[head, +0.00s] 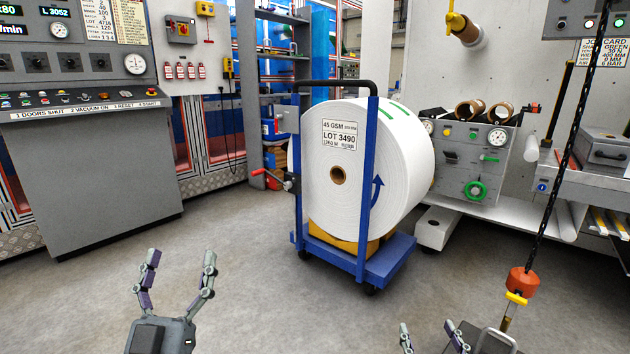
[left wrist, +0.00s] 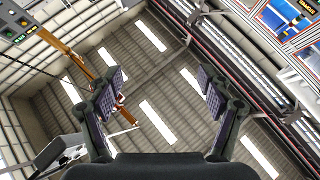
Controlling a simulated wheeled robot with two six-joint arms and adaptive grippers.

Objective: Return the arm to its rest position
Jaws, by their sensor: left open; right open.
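My left gripper (head: 181,257) stands at the lower left of the head view, over the grey floor. Its two fingers point up, spread apart, with nothing between them. In the left wrist view the same open fingers (left wrist: 162,76) frame the roof, so this gripper faces upward. My right gripper (head: 428,328) is open at the bottom edge of the head view, mostly cut off by the frame. An orange hoist block (head: 522,281) with a yellow piece under it hangs on a black chain (head: 556,175) to the right of my right gripper.
A blue trolley (head: 385,258) carrying a large white roll (head: 400,150) stands in the middle. A grey control console (head: 95,180) is at the left, and a machine with gauges (head: 470,160) at the right. Floor (head: 250,290) between my grippers and the trolley is clear.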

